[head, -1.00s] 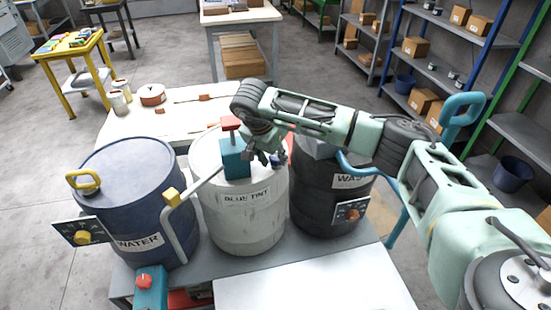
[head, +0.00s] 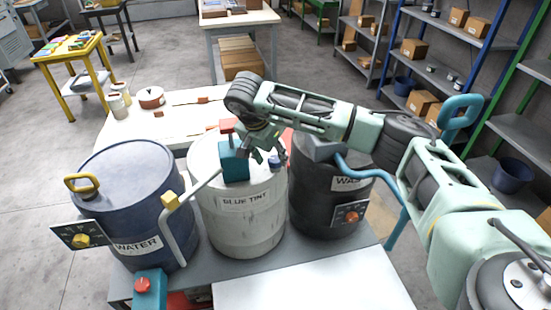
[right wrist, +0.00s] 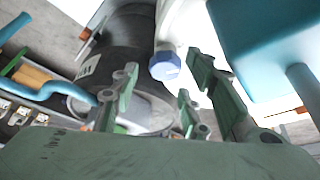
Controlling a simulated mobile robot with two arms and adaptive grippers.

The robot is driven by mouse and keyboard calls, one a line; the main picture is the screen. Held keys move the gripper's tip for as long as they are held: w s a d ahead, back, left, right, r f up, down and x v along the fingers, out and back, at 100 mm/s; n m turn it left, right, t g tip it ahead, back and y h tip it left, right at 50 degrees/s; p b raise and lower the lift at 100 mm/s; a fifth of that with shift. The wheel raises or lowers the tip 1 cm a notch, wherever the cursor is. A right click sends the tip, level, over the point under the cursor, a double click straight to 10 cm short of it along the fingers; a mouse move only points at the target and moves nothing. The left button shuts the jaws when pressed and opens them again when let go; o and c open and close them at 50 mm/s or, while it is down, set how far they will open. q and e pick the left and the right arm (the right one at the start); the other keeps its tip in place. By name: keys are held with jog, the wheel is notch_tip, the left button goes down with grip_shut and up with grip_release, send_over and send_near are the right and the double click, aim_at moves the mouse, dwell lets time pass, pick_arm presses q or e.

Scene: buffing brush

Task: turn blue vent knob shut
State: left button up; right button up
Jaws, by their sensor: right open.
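The blue vent knob (head: 277,162) sits on the right part of the top of the white drum labelled BLUE TINT (head: 245,232). In the right wrist view the blue knob (right wrist: 164,66) shows whole, between the two fingers in the picture and nearer the right one. My right gripper (head: 262,152) is open and empty over the drum top, close beside the knob. In the wrist view its fingers (right wrist: 162,82) stand apart, and neither visibly grips the knob. My left gripper is not in view.
A teal pump block (head: 235,162) with a red top stands on the drum just left of my gripper; it looms at right in the wrist view. A bent spout pipe (head: 178,220) runs left. The blue WATER drum (head: 135,205) and black WASTE drum (head: 325,205) flank the white drum.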

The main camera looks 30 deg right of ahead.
jog(key=v, duration=0.9)
jog(key=shift+d+f, duration=0.1)
